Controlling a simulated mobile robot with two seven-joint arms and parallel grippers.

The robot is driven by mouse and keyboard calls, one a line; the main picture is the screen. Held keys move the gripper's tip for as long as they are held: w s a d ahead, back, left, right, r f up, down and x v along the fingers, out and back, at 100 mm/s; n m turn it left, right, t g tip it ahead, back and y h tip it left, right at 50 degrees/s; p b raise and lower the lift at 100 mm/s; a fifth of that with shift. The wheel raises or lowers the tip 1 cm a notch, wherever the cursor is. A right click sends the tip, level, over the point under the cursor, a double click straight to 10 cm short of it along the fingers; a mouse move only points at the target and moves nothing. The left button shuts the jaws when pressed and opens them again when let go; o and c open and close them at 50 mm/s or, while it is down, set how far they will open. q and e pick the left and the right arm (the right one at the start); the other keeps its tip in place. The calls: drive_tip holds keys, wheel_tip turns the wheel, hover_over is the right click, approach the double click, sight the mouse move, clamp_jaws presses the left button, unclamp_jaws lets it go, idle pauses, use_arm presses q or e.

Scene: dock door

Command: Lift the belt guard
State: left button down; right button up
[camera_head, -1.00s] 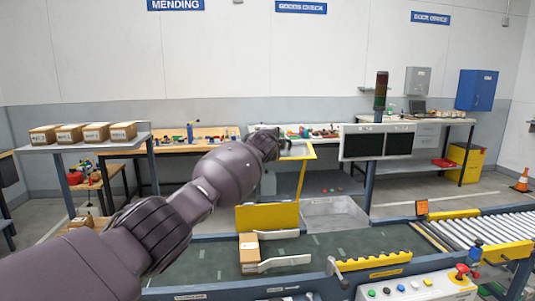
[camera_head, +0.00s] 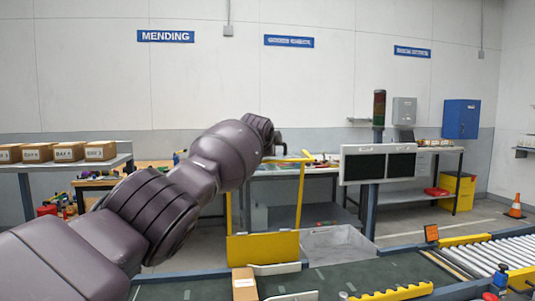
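A yellow tubular frame (camera_head: 301,195), which looks like the belt guard, stands up over the far side of the conveyor belt (camera_head: 340,276). Its top bar runs close to my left gripper (camera_head: 279,150), and its left post shows beside my forearm. My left arm reaches in from the lower left. The wrist hides most of the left gripper, so I cannot tell whether its fingers are closed on the bar. My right gripper is not in view.
A cardboard box (camera_head: 244,284) is on the belt. Rollers (camera_head: 490,262) continue to the right. A post carries a dark twin screen (camera_head: 379,165) and a signal light.

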use_arm(q)
drive_tip(key=shift+w+f, duration=0.1)
drive_tip(key=shift+w, duration=0.05)
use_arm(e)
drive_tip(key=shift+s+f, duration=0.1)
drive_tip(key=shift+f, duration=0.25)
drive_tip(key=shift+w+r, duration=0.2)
use_arm(q)
drive_tip(key=c, duration=1.2)
unclamp_jaws()
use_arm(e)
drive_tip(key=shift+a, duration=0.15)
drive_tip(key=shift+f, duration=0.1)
